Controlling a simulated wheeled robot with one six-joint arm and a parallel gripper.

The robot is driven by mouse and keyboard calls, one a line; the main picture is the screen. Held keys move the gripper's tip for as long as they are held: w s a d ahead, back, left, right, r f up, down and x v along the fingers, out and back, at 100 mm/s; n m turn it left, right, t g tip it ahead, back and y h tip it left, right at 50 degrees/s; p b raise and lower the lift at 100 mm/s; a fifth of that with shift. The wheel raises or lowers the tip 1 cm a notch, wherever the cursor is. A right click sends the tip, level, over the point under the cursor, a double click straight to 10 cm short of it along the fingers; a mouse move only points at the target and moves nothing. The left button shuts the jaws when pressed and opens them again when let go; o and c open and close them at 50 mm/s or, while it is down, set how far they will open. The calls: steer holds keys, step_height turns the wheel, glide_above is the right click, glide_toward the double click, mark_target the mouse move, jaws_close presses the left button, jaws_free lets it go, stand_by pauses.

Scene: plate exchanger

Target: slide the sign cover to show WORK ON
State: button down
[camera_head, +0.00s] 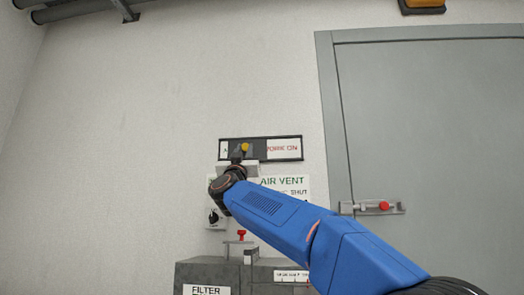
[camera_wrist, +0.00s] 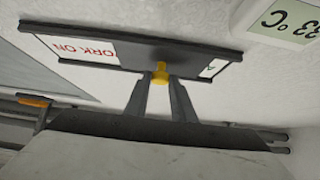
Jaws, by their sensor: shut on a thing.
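The sign (camera_head: 284,149) is a wide dark-framed panel on the wall; it appears upside down in the wrist view (camera_wrist: 75,48). Its dark sliding cover (camera_wrist: 195,55) sits around the middle. Red lettering reading "ORK ON" shows to the right of the cover in the head view, with the W mostly hidden. A strip of white with a letter "A" shows at the left end. The cover has a yellow knob (camera_wrist: 160,70), also in the head view (camera_head: 245,147). My gripper (camera_wrist: 159,84) is shut on this knob, its fingers on either side; it also shows in the head view (camera_head: 240,153).
An AIR VENT label (camera_head: 285,182) and a black rotary switch (camera_head: 213,217) are below the sign. A grey cabinet (camera_head: 200,272) with a red-handled part (camera_head: 241,235) stands lower. A grey door (camera_head: 430,120) with a red-knobbed latch (camera_head: 384,205) is at right. A temperature display (camera_wrist: 288,22) is near the sign.

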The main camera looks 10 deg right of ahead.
steer(key=shift+w+a, duration=0.25)
steer(key=shift+a, duration=0.6)
steer(key=shift+w+a, duration=0.25)
steer(key=shift+a, duration=0.55)
steer(key=c, duration=1.5)
jaws_free()
steer(key=shift+a, duration=0.15)
steer(key=shift+c, duration=0.2)
steer(key=v, duration=1.7)
steer(key=shift+f, duration=0.15)
steer(key=shift+s, duration=0.1)
